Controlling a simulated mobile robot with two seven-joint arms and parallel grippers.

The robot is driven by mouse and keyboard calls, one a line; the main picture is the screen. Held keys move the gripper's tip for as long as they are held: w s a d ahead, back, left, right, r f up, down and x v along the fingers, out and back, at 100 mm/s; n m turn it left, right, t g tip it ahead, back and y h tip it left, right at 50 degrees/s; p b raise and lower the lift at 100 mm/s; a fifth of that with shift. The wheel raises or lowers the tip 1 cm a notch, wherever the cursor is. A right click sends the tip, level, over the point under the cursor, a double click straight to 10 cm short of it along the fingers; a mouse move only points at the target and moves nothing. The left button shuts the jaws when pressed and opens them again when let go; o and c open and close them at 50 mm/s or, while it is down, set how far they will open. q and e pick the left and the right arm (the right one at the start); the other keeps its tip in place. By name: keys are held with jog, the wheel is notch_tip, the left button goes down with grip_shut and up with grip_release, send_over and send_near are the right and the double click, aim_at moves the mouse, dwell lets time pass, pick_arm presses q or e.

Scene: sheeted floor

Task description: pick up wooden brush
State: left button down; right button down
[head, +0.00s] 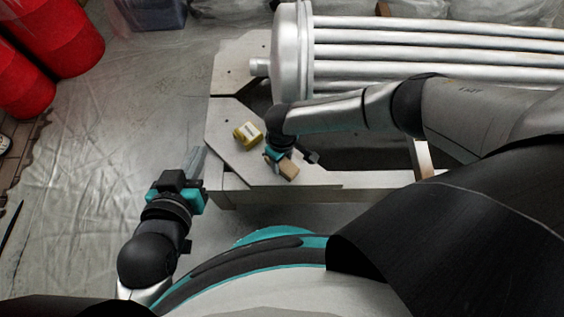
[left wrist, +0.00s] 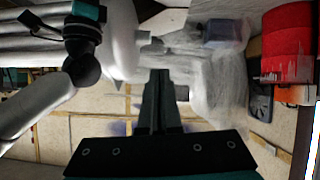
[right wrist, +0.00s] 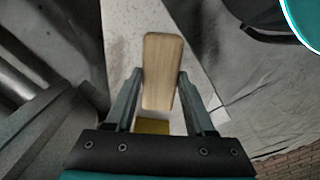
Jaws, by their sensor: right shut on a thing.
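The wooden brush (right wrist: 162,72) shows in the right wrist view as a pale wooden block between the two fingers of my right gripper (right wrist: 162,85). In the head view the brush (head: 288,170) is at the front part of the grey stand, at the tip of my right gripper (head: 277,160). My right gripper is shut on the brush. I cannot tell whether the brush touches the stand's surface. My left gripper (head: 196,163) is left of the stand, away from the brush. In the left wrist view its fingers (left wrist: 160,95) look close together, with nothing visible between them.
A yellow box (head: 247,135) lies on the grey stand (head: 226,125), just left of my right gripper; it partly shows in the right wrist view (right wrist: 153,127). A large metal tube bundle (head: 430,45) lies behind. Red barrels (head: 60,40) stand far left. The sheeted floor at left is mostly clear.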

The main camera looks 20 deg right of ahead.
aim_at(282, 163)
jog(key=shift+r, duration=0.1)
